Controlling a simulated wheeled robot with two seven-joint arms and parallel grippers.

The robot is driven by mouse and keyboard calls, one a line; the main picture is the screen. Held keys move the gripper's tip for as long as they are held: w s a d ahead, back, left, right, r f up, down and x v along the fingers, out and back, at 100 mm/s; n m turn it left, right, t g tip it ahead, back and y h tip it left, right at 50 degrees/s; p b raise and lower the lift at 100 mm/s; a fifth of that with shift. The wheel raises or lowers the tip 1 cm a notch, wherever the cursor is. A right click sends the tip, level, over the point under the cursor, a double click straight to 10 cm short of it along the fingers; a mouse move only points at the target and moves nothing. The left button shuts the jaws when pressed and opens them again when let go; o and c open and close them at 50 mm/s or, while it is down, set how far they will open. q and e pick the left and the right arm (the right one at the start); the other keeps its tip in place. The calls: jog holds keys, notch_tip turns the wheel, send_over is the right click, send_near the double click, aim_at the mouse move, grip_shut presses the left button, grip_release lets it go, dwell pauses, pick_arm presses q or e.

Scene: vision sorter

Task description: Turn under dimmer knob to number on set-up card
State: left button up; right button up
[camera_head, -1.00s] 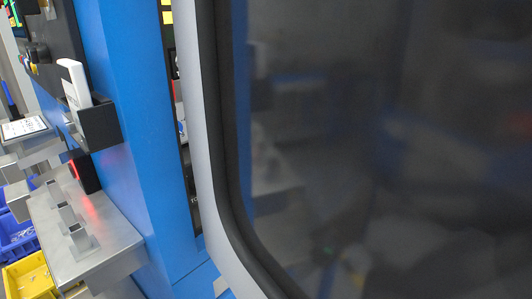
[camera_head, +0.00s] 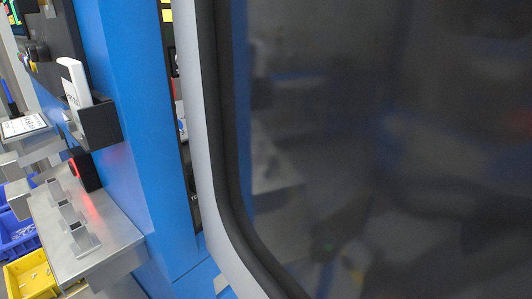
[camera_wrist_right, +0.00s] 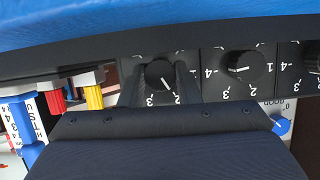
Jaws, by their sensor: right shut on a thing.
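In the right wrist view, my right gripper (camera_wrist_right: 160,88) is shut on a round black knob (camera_wrist_right: 158,74), one finger on each side. The knob's white pointer line slants down to the right. White digits around it appear upside down, with a 3 below it and a 2 at lower right. The fingers hide part of its dial. My left gripper is not in view.
A second black knob (camera_wrist_right: 243,66) sits right of the held one. Red (camera_wrist_right: 55,98) and yellow (camera_wrist_right: 93,95) parts stand at left. The head view shows a large dark window (camera_head: 390,150), a metal shelf (camera_head: 100,235) and a yellow bin (camera_head: 30,277).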

jog(key=shift+w+d+f+m+g+y+b, duration=0.1)
jog(key=shift+m+g+y+b, duration=0.4)
jog(key=shift+m, duration=0.6)
jog(key=shift+m+g+y, duration=0.5)
jog(key=shift+m+y, duration=0.4)
jog(key=shift+m, duration=0.3)
jog(key=o, duration=1)
jog(key=shift+d, duration=0.1)
jog(key=v, duration=0.7)
jog(key=shift+d+b, duration=0.25)
jog(key=shift+b, duration=0.05)
